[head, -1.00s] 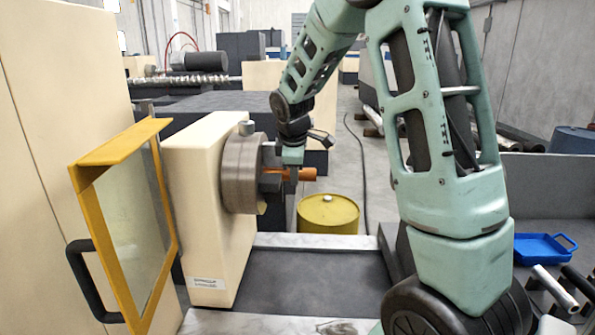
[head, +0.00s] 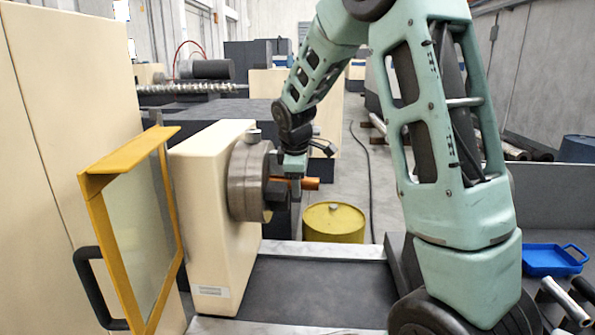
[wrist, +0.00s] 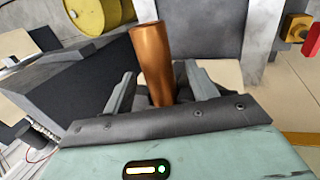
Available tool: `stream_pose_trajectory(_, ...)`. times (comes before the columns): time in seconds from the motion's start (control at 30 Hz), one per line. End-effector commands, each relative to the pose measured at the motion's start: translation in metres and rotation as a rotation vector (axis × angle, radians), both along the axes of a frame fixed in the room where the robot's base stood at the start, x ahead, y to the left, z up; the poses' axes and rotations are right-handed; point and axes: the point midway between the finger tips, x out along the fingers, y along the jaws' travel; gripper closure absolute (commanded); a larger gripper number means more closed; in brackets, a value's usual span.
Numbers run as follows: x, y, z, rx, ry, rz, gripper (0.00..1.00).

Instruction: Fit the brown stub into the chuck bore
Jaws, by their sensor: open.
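The brown stub (head: 311,184) lies roughly level at the front of the round grey chuck (head: 247,180), its free end pointing right. My gripper (head: 294,188) is at the stub, just right of the dark chuck jaws. In the wrist view the stub (wrist: 152,58) stands between the two spread fingers of my gripper (wrist: 160,75). The fingers are open, with a gap showing on the stub's right side. The stub's inner end and the bore are hidden behind the fingers and jaws, so I cannot tell how deep it sits.
A yellow-framed door (head: 135,235) stands open left of the cream headstock (head: 212,220). A yellow drum (head: 334,223) is behind the dark machine bed (head: 315,290). A blue tray (head: 552,261) and several metal bars lie at the right. Space right of the stub is free.

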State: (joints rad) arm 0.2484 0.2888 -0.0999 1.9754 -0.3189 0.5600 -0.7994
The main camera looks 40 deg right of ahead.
Motion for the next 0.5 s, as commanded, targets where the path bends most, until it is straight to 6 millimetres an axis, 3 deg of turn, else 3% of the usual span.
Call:
stream_pose_trajectory(0.17, -0.001, 0.008, 0.018, -0.001, -0.011, 0.009, 0.42)
stream_pose_trajectory(0.5, -0.022, 0.029, 0.089, -0.002, -0.011, 0.004, 0.42)
